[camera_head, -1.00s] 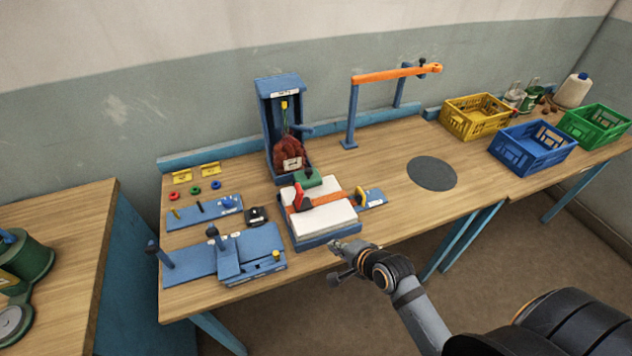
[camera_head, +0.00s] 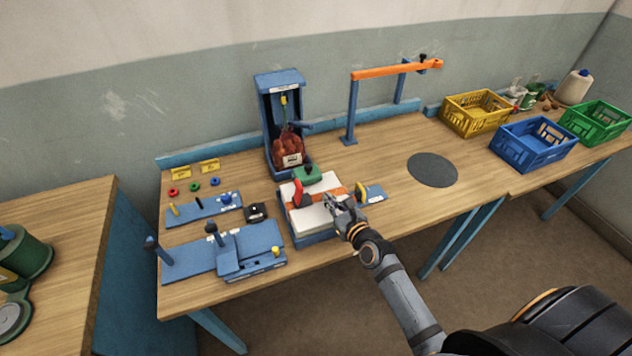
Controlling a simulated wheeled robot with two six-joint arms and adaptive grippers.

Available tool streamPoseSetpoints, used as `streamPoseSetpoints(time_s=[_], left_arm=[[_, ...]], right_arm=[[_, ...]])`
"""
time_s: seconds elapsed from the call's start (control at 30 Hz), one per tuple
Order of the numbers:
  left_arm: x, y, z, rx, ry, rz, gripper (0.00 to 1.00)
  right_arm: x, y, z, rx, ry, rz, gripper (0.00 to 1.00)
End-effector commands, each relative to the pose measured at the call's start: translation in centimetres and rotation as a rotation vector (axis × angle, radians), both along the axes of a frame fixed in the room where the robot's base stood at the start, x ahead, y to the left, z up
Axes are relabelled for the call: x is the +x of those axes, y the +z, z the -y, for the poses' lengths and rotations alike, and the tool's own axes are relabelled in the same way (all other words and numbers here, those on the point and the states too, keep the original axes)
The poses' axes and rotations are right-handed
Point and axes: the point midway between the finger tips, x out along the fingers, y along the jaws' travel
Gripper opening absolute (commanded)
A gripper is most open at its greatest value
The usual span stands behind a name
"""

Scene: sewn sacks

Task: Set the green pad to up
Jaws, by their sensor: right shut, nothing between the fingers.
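The green pad (camera_head: 307,176) sits at the back edge of the blue-based fixture with a white top (camera_head: 310,218), just in front of the blue upright stand. A small dark part shows on top of the pad; its exact setting is too small to tell. My right gripper (camera_head: 331,202) is shut and empty, over the right part of the white top, in front of and to the right of the green pad and apart from it. It hides part of the white top and the orange strip. My left gripper is not in view.
A red handle (camera_head: 299,193) stands left of my right gripper, and a yellow one (camera_head: 361,192) stands to its right. The blue stand (camera_head: 281,100) holds a reddish-brown sack (camera_head: 288,150). The table is clear around the dark round disc (camera_head: 432,170).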

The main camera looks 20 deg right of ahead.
Motion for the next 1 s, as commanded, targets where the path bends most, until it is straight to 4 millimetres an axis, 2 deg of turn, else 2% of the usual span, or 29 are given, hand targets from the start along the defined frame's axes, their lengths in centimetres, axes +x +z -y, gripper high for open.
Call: streamPoseSetpoints(time_s=[0.03, 0.2, 0.3, 0.4, 0.57, 1.0], left_arm=[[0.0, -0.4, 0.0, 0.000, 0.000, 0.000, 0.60], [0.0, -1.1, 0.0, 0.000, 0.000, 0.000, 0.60], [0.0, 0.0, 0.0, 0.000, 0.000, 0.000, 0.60], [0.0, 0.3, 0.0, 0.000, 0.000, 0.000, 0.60], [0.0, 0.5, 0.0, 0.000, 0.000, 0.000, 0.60], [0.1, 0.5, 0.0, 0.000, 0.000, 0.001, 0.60]], right_arm=[[1.2, -0.3, -0.2, 0.001, -0.001, 0.003, 0.00], [4.7, -1.1, -0.7, 0.000, 0.000, 0.002, 0.00], [6.1, 0.3, -1.0, -0.002, 0.000, 0.001, 0.00], [7.1, 0.9, -1.3, -0.001, -0.001, 0.000, 0.00], [7.8, 1.2, -1.5, -0.002, -0.002, -0.001, 0.00], [8.2, 1.3, -1.4, -0.002, -0.002, 0.000, 0.00]])
